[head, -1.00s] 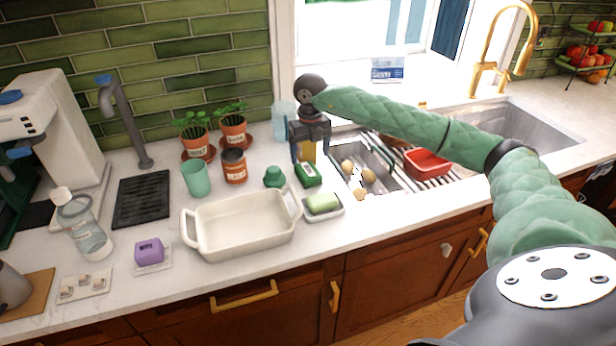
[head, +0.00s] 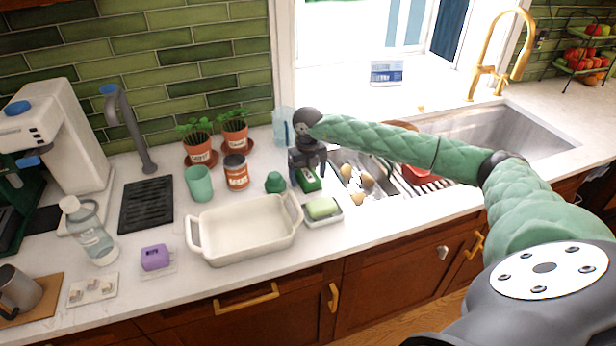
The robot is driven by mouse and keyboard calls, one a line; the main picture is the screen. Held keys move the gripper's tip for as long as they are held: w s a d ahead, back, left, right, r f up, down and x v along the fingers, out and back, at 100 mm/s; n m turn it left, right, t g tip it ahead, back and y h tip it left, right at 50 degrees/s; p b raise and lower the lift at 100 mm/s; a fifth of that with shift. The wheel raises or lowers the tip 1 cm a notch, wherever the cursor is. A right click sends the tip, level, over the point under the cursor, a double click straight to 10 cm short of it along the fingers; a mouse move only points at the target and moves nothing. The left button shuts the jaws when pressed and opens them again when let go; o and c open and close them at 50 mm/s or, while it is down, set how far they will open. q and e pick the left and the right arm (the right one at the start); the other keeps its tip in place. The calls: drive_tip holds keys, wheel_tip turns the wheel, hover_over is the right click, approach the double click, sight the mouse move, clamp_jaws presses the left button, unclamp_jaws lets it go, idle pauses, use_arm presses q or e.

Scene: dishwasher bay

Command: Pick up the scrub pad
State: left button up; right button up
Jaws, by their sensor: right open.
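A small dark green block with a pale patch on top, which looks like the scrub pad (head: 310,181), lies on the counter behind the light green bar. My right gripper (head: 308,178) points down over it, open, with one finger at its left and the other at its right. The fingers and wrist hide part of the block, and I cannot tell whether they touch it. My left gripper is out of view.
A light green bar (head: 321,208) on a white dish sits just in front. A white baking dish (head: 245,258) and a green knobbed object (head: 275,182) stand to the left. A sink rack with eggs (head: 358,180) is close on the right.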

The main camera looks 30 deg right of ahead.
drive_tip(key=shift+f, duration=0.2)
drive_tip(key=shift+c, duration=0.4)
drive_tip(key=c, duration=1)
drive_tip(key=shift+r, duration=0.1)
